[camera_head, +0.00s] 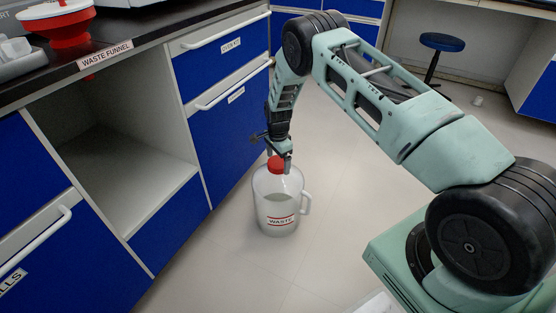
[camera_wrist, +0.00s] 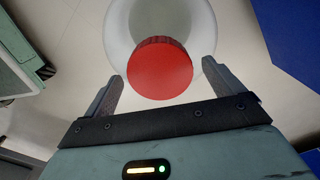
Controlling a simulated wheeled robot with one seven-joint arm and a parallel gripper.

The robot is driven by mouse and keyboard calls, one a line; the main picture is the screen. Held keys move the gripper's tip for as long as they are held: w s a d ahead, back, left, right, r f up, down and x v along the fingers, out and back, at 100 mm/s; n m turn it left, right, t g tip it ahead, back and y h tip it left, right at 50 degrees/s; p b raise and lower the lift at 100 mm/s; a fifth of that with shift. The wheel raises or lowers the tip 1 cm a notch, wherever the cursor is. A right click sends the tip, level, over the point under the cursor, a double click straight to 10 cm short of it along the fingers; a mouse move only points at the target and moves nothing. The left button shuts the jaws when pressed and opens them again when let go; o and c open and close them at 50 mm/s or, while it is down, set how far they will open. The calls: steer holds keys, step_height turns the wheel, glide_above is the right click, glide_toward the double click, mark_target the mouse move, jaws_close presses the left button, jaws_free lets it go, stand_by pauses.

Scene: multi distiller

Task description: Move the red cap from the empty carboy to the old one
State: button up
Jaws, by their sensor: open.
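One carboy (camera_head: 279,205) with a "WASTE" label stands upright on the floor in front of the blue cabinets. It has a side handle and seems to hold pale contents. The red cap (camera_head: 275,163) sits on its mouth. In the wrist view the red cap (camera_wrist: 160,68) shows from above, with the white carboy (camera_wrist: 119,30) around it. My gripper (camera_head: 280,162) points down at the cap. In the wrist view my gripper (camera_wrist: 165,85) is open, with one finger on each side of the cap and gaps visible. No second carboy is in view.
A red waste funnel (camera_head: 62,22) sits on the dark counter (camera_head: 118,42) at the upper left. Below it is an open, empty cabinet bay (camera_head: 120,165). Blue drawers (camera_head: 225,75) stand close left of the carboy.

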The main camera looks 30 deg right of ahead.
step_height(320, 180, up, 17)
steer(key=p, duration=0.4)
stand_by(0.5)
